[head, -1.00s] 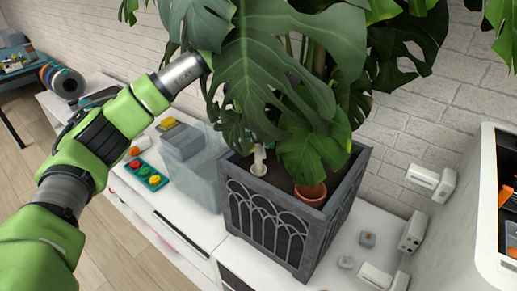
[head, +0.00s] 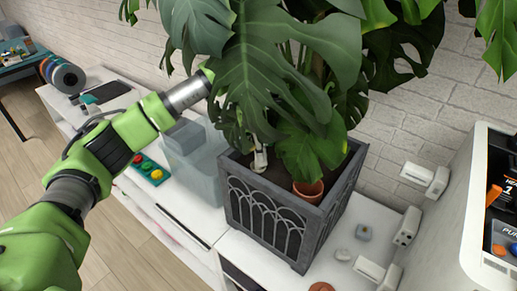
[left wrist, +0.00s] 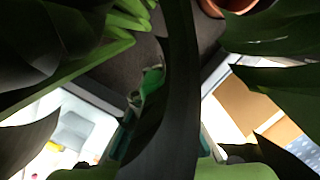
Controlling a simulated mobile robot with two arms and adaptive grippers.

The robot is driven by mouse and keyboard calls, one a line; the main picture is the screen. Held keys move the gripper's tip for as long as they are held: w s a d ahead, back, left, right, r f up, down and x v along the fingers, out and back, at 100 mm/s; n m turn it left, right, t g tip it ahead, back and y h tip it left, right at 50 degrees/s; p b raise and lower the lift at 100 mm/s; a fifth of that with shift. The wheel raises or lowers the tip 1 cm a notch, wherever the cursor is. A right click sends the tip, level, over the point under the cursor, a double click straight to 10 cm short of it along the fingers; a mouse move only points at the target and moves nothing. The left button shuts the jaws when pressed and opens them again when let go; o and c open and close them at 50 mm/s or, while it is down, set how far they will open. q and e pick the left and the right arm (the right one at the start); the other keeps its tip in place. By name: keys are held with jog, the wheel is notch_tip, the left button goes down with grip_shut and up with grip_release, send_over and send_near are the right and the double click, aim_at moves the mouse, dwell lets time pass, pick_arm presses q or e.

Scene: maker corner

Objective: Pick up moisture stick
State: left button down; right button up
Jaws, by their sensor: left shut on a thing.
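The planter (head: 265,215) is a dark grey box with arched panels and holds a large leafy plant. A pale, narrow upright thing, which looks like the moisture stick (head: 260,158), shows between the leaves above the soil. In the left wrist view a small green and pale piece of it (left wrist: 151,84) shows beside a dark leaf. My left arm reaches in from the left, and its gripper is behind a big leaf in the head view. In the left wrist view my left gripper (left wrist: 155,120) is shut on the stick, with a leaf covering much of the fingers. My right gripper is not in view.
A small terracotta pot (head: 308,190) stands inside the planter. Left of it are a clear bin (head: 195,165) and a teal button box (head: 150,171). White blocks (head: 408,225) and a white machine (head: 470,220) stand to the right. Leaves (head: 290,60) crowd around my left gripper.

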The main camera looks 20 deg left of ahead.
pick_arm(q)
jog(key=shift+r, duration=0.15)
notch_tip(320, 180, up, 10)
jog(key=b, duration=0.3)
jog(key=shift+f, duration=0.25)
jog(key=shift+r+p, duration=0.3)
jog(key=shift+r, duration=0.45)
jog(key=shift+r+p, duration=0.7)
jog(key=shift+r, duration=0.05)
notch_tip(320, 180, up, 6)
jog(key=p, duration=0.5)
jog(key=shift+f, duration=0.1)
jog(key=shift+f, duration=0.1)
